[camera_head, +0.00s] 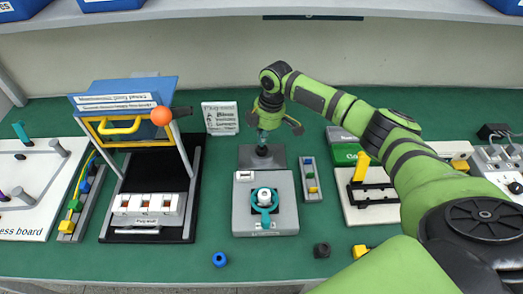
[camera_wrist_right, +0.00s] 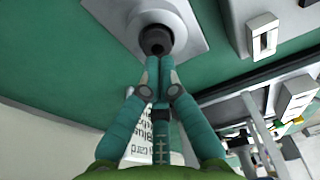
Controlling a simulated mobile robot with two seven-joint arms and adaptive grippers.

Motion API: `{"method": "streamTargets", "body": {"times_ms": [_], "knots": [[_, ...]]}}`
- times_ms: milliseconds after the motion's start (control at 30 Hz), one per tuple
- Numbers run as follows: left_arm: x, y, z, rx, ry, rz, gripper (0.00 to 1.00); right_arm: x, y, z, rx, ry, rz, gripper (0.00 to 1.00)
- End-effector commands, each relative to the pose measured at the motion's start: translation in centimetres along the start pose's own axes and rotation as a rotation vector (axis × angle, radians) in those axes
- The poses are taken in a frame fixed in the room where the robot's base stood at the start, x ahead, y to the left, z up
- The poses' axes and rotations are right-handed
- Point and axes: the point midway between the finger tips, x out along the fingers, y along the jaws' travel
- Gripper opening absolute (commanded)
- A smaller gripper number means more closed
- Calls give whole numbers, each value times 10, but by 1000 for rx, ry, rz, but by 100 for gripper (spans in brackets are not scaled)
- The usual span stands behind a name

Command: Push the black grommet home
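The black grommet (camera_wrist_right: 156,38) sits in the middle of a grey raised plate (camera_wrist_right: 190,18) in the right wrist view. In the head view the grommet (camera_head: 262,151) shows small and dark on the plate (camera_head: 247,161), behind the grey motor fixture. My right gripper (camera_wrist_right: 160,62) has its teal fingers together, with the tips at the near edge of the grommet. I cannot tell whether they touch it. In the head view the right gripper (camera_head: 264,136) points down just above the grommet. How deep the grommet sits cannot be told. My left gripper is not in view.
A grey fixture with a hub motor (camera_head: 264,198) stands in front of the plate. A block strip (camera_head: 311,180) lies right of it. A blue ring (camera_head: 219,259) and a dark nut (camera_head: 321,250) lie near the front edge. A card (camera_head: 220,118) stands behind left.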

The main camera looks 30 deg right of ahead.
Motion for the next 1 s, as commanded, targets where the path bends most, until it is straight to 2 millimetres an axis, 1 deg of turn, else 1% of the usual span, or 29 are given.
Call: {"method": "streamTargets", "body": {"times_ms": [567,1000], "knots": [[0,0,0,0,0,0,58,0,0,0,0,0,0,0],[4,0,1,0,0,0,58,6,0,1,0,0,0,0]]}}
